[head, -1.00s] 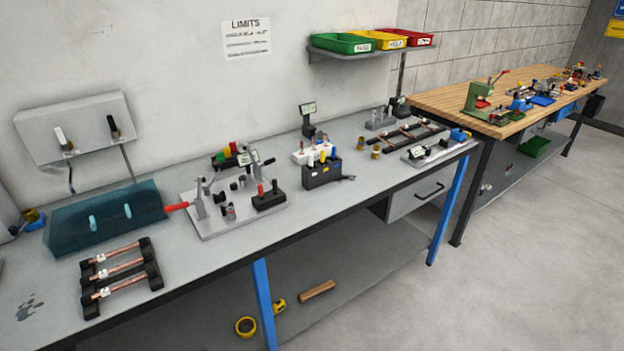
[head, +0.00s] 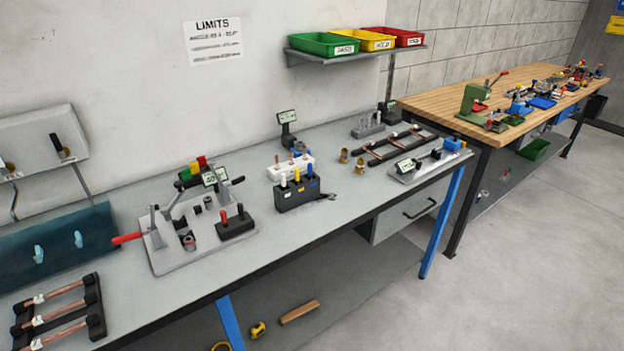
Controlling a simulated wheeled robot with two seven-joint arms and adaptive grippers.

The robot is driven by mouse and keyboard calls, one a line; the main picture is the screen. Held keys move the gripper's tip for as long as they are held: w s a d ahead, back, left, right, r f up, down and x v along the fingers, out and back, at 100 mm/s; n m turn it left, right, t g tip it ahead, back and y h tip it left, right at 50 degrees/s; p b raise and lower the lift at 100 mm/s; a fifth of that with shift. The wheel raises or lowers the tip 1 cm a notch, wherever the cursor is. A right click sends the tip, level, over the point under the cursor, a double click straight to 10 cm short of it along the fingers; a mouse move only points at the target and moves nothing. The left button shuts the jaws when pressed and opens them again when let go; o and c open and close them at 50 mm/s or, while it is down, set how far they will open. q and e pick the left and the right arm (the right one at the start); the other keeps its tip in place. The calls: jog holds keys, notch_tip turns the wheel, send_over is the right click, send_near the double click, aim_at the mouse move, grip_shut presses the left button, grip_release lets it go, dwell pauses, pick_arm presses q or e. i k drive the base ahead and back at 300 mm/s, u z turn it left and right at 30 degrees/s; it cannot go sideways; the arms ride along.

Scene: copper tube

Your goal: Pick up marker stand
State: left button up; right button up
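A black block (head: 300,199) with upright white, yellow and blue pieces in it stands near the middle of the grey workbench; it looks like the marker stand. A white block (head: 285,171) with several copper-coloured ends stands just behind it. Neither of my grippers is in view.
The metal fixture plate (head: 199,249) with a red handle fills the bench's left middle. A rack of copper tubes (head: 60,312) lies at front left. Copper tubes on black rails (head: 391,146) lie at right. A dark wrench (head: 323,196) lies beside the black block. Floor in front is clear.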

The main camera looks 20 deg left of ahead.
aim_at(307, 190)
jog(key=u, duration=0.3)
jog(key=i, duration=0.6)
jog(key=z, duration=0.1)
jog(key=k, duration=1)
jog(key=z, duration=1.15)
jog(key=i, duration=1.65)
jog(key=u, duration=0.55)
